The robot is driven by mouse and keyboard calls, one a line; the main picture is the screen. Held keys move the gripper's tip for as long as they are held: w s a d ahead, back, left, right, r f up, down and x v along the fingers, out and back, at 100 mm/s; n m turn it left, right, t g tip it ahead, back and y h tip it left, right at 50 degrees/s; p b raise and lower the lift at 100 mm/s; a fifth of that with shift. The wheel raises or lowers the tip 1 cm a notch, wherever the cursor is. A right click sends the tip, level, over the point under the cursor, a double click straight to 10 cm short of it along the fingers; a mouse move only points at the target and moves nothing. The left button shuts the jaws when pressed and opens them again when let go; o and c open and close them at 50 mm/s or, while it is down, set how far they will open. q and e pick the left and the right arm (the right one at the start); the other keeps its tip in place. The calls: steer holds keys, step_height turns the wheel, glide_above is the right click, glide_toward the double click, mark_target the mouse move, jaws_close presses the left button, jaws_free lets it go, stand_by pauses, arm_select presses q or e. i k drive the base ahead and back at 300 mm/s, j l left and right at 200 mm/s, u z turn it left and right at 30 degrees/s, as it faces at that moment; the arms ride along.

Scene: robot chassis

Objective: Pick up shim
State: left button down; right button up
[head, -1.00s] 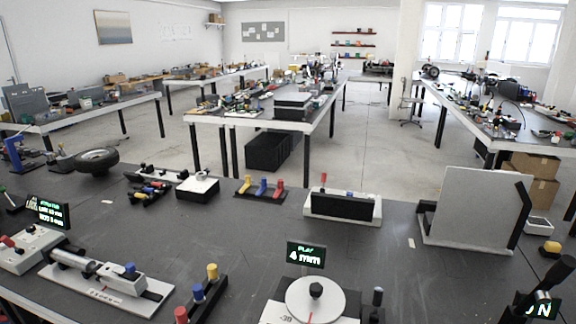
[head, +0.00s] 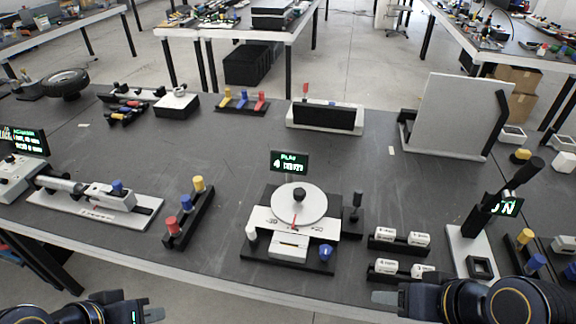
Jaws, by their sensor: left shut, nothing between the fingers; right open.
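No part is plainly marked as a shim. Several small white labelled pieces, possibly the shims, sit in two black holders: the rear holder (head: 400,247) and the front holder (head: 402,279), at the front right of the bench. Their print is too small to read. My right gripper (head: 384,289) is at the bottom edge, close to the front holder, open and with nothing seen in it. My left gripper (head: 152,313) is at the bottom left, shut and empty, in front of the bench edge. Both grippers are partly hidden by their own wrists or cut by the frame.
A dial fixture (head: 298,205) with a small display (head: 289,162) stands left of the holders. A black-handled lever device (head: 470,246) stands to their right. A slide fixture (head: 96,203) and a peg rack (head: 189,214) are at the left. The mid-bench is largely clear.

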mark_target(383, 265)
steer(key=z, duration=1.25)
